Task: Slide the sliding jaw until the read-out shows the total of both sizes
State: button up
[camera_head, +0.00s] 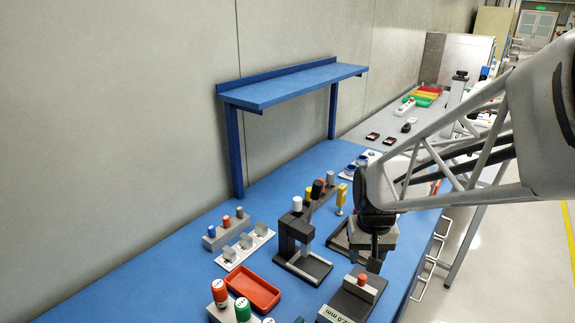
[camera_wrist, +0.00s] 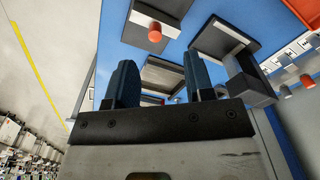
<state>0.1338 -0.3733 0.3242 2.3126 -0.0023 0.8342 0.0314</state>
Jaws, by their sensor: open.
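The gauge (camera_head: 335,314) at the lower front edge of the head view has a pale read-out strip with a value in mm. The strip is turned over and partly cut off, so I cannot read its digits surely. A grey block with a red knob (camera_head: 362,279), apparently the sliding jaw, stands on its dark base. My gripper (camera_head: 375,262) is open and empty, close above and behind the red knob, apparently apart.
A red tray (camera_head: 252,289) lies left of a dark press-like stand (camera_head: 296,240). A rack with capped pegs (camera_head: 226,230) and a yellow part (camera_head: 341,197) stand farther back. A blue shelf (camera_head: 290,84) overhangs the back of the blue bench.

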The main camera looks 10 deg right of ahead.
aim_at(363, 278)
jog(key=shift+g, duration=0.3)
jog(key=f, duration=0.1)
jog(key=w+d+f, duration=0.1)
jog(key=w+f, duration=0.1)
jog(key=shift+w+d+f, duration=0.25)
jog(key=shift+d, duration=0.1)
jog(key=shift+f, duration=3.9)
grip_shut()
